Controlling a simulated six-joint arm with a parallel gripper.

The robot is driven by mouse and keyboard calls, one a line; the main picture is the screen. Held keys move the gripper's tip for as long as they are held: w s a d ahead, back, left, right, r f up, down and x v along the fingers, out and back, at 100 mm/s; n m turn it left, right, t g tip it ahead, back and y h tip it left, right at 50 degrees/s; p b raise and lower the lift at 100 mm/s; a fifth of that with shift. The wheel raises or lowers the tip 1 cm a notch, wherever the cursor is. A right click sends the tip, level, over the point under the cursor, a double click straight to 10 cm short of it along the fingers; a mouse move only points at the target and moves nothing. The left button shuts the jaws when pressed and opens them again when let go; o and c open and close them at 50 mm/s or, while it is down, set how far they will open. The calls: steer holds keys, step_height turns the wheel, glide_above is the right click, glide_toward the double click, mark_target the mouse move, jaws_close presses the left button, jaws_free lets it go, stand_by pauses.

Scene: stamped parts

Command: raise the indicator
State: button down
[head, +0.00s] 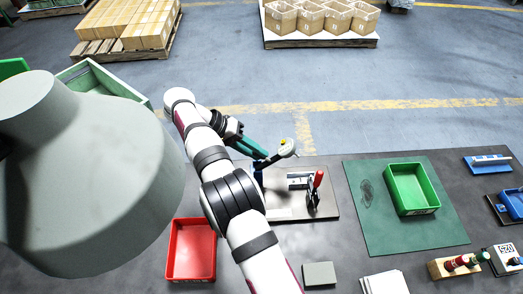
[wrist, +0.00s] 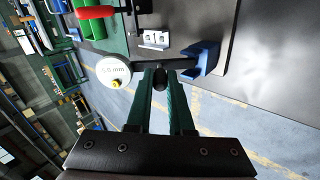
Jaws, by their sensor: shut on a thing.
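The indicator has a round white dial (head: 287,147) with a yellow spot; its dial also shows in the wrist view (wrist: 114,70), with a faint reading ending in "mm". A dark arm (wrist: 178,64) runs from the dial to a blue holder (wrist: 204,58). My gripper (wrist: 160,80) has green fingers, shut on a dark knob-like part of the indicator's arm between the dial and the holder. In the head view my gripper (head: 264,154) reaches in from the left beside the dial. Whether the arm is lifted cannot be told.
A plate (head: 328,207) below carries a metal block and a red-handled clamp (head: 317,182). A red tray (head: 191,250) stands in front; a green tray (head: 412,188) stands on a green mat (head: 375,235) to the right. My arm crosses the middle.

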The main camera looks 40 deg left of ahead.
steer(key=shift+s+a+t+h, duration=0.35)
steer(key=shift+a+t+h, duration=0.1)
steer(key=shift+t+h, duration=0.15)
stand_by(0.3)
steer(key=c, duration=0.8)
jaws_free()
steer(key=w+d+r, duration=0.4)
steer(key=d+r, duration=0.6)
steer(key=r, duration=0.1)
steer(key=shift+w+d, duration=0.3)
steer(key=shift+w, duration=0.1)
